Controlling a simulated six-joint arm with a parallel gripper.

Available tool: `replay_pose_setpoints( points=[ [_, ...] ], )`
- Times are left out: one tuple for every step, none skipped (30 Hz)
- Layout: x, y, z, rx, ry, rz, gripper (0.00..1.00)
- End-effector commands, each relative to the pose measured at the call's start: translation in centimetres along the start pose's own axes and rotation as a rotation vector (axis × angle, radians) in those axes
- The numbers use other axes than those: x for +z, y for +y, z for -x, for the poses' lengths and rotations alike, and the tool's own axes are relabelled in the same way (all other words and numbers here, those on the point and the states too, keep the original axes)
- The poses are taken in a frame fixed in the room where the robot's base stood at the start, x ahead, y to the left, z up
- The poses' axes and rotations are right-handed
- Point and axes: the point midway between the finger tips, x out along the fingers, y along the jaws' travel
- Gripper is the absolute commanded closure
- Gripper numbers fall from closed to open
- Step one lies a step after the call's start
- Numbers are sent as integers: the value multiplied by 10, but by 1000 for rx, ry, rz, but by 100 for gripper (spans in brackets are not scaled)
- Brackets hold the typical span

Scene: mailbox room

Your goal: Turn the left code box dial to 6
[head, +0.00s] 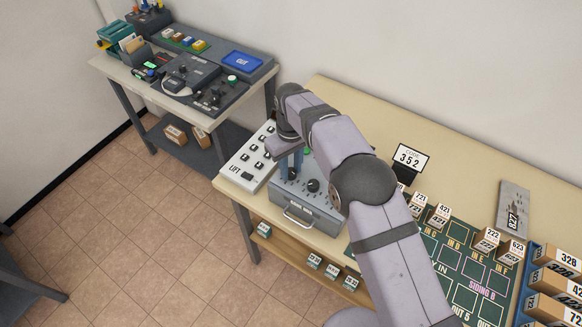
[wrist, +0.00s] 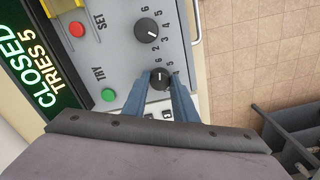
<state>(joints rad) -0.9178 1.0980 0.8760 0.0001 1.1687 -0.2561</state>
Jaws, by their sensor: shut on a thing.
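The code box (head: 305,200) is a grey box with a front handle on the bench. My gripper (wrist: 162,80) is shut around the sides of the left dial (wrist: 160,75). A neighbouring dial (wrist: 148,31) is free.
Beside the dials are a green TRY button (wrist: 108,95), a red SET button (wrist: 76,29) and a display (wrist: 40,75) reading CLOSED, TRIES 5. A LIFT keypad (head: 248,163) stands close on the left.

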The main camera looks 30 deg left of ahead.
Motion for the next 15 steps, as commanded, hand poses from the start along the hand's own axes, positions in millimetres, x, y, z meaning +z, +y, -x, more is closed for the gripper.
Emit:
replay_pose_setpoints(
  points=[
    [0,0,1,0,1,-1,97],
    [0,0,1,0,1,-1,97],
    [0,0,1,0,1,-1,72],
    [0,0,1,0,1,-1,65],
    [0,0,1,0,1,-1,58],
    [0,0,1,0,1,-1,56],
    [0,0,1,0,1,-1,56],
    [0,0,1,0,1,-1,56],
    [0,0,1,0,1,-2,56],
    [0,0,1,0,1,-2,56],
    [0,0,1,0,1,-2,56],
    [0,0,1,0,1,-2,56],
    [0,0,1,0,1,-2,56],
    [0,0,1,0,1,-2,56],
    [0,0,1,1,2,-2,56]
  ],
)
